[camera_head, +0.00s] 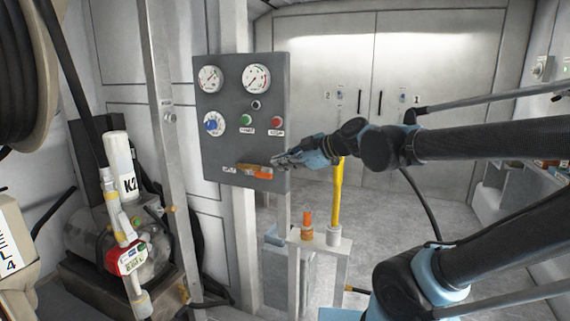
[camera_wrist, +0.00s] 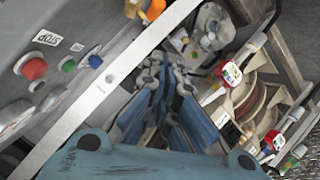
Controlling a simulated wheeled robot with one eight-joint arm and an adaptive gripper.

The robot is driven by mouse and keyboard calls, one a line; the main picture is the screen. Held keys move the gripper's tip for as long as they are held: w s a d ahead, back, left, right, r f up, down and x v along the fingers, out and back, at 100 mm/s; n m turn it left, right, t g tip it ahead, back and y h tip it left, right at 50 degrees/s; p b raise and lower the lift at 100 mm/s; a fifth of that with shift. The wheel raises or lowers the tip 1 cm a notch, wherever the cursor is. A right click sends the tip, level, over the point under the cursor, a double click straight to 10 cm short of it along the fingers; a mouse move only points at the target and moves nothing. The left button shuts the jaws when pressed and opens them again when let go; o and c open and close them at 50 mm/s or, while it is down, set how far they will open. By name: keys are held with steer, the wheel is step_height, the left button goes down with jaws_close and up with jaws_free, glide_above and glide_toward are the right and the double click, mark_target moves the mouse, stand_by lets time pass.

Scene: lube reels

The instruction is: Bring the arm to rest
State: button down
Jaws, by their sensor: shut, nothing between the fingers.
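My arm reaches in from the right in the head view, and my gripper (camera_head: 280,161) is at the lower right edge of the grey control panel (camera_head: 222,150). Its fingers are together with nothing between them. They overlap the orange-and-tan handle (camera_head: 255,171) low on the panel in this view; I cannot tell whether they touch it. In the wrist view my gripper (camera_wrist: 165,68) points past a pale upright strip, with the panel's buttons to the left.
A yellow lever (camera_head: 337,195) and an orange-topped fitting (camera_head: 307,222) stand on a small stand below my gripper. A white K2 cylinder (camera_head: 121,165) and a red meter (camera_head: 129,260) are at left. Metal doors (camera_head: 320,100) close the back; the floor before them is open.

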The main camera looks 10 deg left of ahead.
steer(key=s+d+f+m+h, duration=0.3)
steer(key=d+f+m, duration=0.4)
steer(key=d, duration=0.4)
steer(key=s+d+f+m+g+h, duration=0.1)
steer(key=s+d+f+m+h, duration=0.2)
steer(key=d, duration=0.8)
steer(key=s+d+f+m+g+h, duration=0.1)
steer(key=s+d+f+m+h, duration=0.2)
steer(key=d+f+m+h, duration=0.3)
steer(key=d+f+m, duration=0.5)
steer(key=shift+f, duration=0.4)
steer(key=shift+w+f+g, duration=0.2)
steer(key=shift+w+g, duration=0.1)
steer(key=shift+w, duration=0.2)
